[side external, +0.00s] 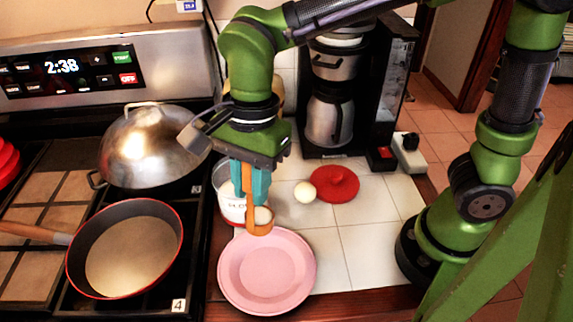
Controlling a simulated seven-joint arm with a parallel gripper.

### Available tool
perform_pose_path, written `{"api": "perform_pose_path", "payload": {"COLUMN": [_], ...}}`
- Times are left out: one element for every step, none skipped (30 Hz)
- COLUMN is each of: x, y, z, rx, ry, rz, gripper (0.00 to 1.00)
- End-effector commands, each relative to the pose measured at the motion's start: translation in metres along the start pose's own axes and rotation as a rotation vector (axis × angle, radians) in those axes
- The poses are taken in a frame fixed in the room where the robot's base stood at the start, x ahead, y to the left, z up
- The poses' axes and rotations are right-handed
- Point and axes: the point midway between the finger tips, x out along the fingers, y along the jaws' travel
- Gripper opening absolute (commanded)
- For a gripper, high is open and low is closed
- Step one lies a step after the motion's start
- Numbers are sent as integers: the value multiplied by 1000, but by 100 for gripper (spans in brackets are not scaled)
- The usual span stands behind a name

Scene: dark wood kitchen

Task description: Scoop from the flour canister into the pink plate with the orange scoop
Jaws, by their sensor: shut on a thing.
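The pink plate (307,287) lies flat on the white tiled counter in the side external view. The flour canister (232,209) is white with red markings and stands behind the plate, partly hidden by my gripper. My gripper (250,196) has teal fingers pointing down and is shut on the upright handle of the orange scoop (259,229). The scoop's bowl is low, over or just behind the plate's back edge, and holds white stuff. I cannot tell whether the bowl touches the plate. The canister's inside is mostly hidden.
A red lid (336,185) with a knob and a small white ball-like item (305,192) lie right of the canister. A coffee maker (335,100) stands behind. A pan (130,250) and a domed wok (150,143) sit on the stove at left. Bare tiles lie right of the plate.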

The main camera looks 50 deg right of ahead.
Motion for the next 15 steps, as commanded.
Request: {"api": "perform_pose_path", "payload": {"x": [10, 15, 22, 26, 30, 32, 31, 31, 32, 33, 33, 34, 35, 37, 38], "y": [12, 16, 22, 24, 25, 22, 20, 20, 20, 20, 20, 20, 19, 19, 18], "z": [3, 4, 5, 6, 6, 6, 6, 6, 4, 3, 1, -1, -3, -5, -9], "rx": [-36, -54, -74, -86, -95, -105, -109, -111, -111, -110, -110, -108, -106, -104, -102], "ry": [-9, -14, -23, -30, -39, -53, -62, -71, -85, -96, -108, -128, -146, -166, -194], "rz": [8, 9, 12, 15, 17, 18, 18, 20, 22, 24, 26, 27, 27, 27, 27], "gripper": [0, 0, 0, 0, 0, 0, 0, 0, 0, 0, 0, 0, 0, 0, 0]}}
